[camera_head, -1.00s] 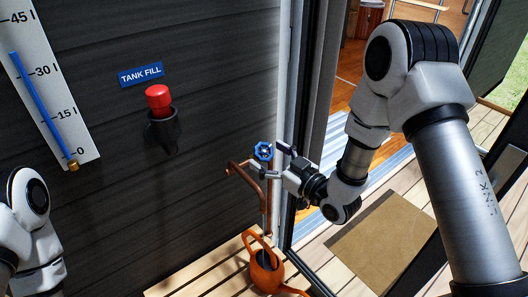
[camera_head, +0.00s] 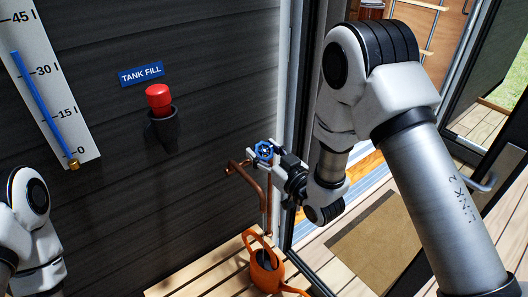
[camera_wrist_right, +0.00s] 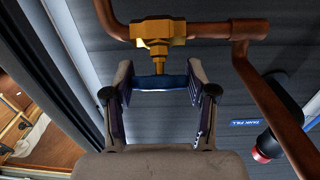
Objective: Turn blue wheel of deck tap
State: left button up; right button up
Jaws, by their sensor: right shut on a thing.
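The blue wheel (camera_head: 264,151) sits on the tap on the copper pipe (camera_head: 251,178) against the dark wall. My right gripper (camera_head: 265,156) is at the wheel, coming from the right. In the right wrist view the wheel (camera_wrist_right: 161,82) shows edge-on between the two fingers of my right gripper (camera_wrist_right: 160,90), below the brass valve body (camera_wrist_right: 157,36). The fingers stand on either side of it and are shut on it. Of my left arm only links show at the left edge of the head view; its gripper is out of view.
An orange watering can (camera_head: 264,270) stands on the slatted deck below the tap. A red button (camera_head: 159,98) in a black holder is on the wall under the TANK FILL sign (camera_head: 141,74). A gauge (camera_head: 45,85) hangs at left. A glass door and mat (camera_head: 377,243) are at right.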

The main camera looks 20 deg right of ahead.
jog(key=shift+r+m+h, duration=0.1)
jog(key=shift+m+h, duration=0.8)
jog(key=shift+m, duration=0.2)
jog(key=o, duration=1.2)
jog(key=shift+s, duration=0.15)
jog(key=v, duration=0.7)
jog(key=shift+s, duration=0.15)
